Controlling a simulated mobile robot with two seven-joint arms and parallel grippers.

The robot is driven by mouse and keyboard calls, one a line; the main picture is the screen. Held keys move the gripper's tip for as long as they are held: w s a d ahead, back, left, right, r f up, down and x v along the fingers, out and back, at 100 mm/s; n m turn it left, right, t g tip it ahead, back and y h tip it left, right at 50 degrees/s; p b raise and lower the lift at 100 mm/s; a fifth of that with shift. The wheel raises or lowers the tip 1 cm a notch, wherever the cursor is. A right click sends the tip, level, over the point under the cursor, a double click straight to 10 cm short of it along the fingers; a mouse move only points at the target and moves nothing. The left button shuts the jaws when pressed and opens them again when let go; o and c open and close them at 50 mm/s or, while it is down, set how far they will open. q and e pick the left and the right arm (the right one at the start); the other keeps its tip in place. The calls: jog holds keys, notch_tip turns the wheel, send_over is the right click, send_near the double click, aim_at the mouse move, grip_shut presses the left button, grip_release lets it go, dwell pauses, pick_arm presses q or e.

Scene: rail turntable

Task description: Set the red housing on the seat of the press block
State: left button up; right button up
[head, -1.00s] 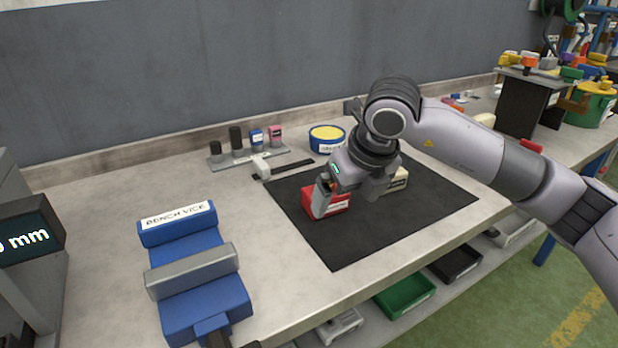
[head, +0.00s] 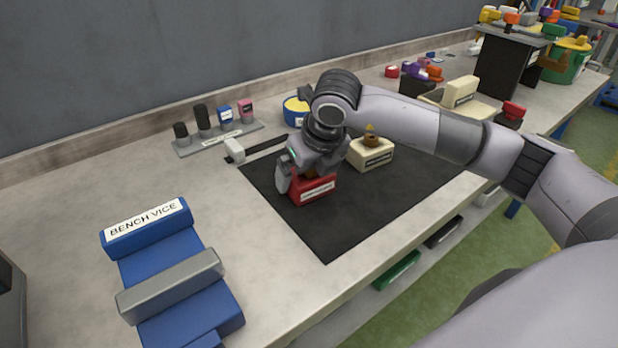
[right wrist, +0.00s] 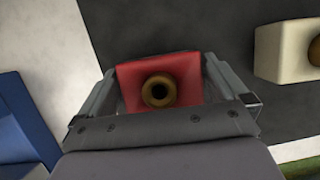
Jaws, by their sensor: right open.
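The red housing (head: 318,191) sits on the black mat near its left edge, with a white label on its front. In the right wrist view the red housing (right wrist: 130,78) has a round brass-coloured ring on top. My right gripper (head: 300,176) points down over it, open, with one finger on each side; whether they touch it I cannot tell. A cream L-shaped block (head: 462,100) with a raised back stands beyond the mat; its label is unreadable, so I cannot tell whether it is the press block. My left gripper is not in view.
A cream block (head: 372,155) with a brown ring stands on the mat (head: 330,240), right of the housing. A blue bench vice (head: 165,255) is at the front left. A rack of small cylinders (head: 215,140) and a yellow-topped blue tub (head: 295,110) stand behind.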

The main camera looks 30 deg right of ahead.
jog(key=shift+w+f, duration=0.15)
jog(key=shift+f, duration=0.15)
jog(key=shift+r, duration=0.15)
jog(key=c, duration=1.2)
notch_tip(320, 180, up, 20)
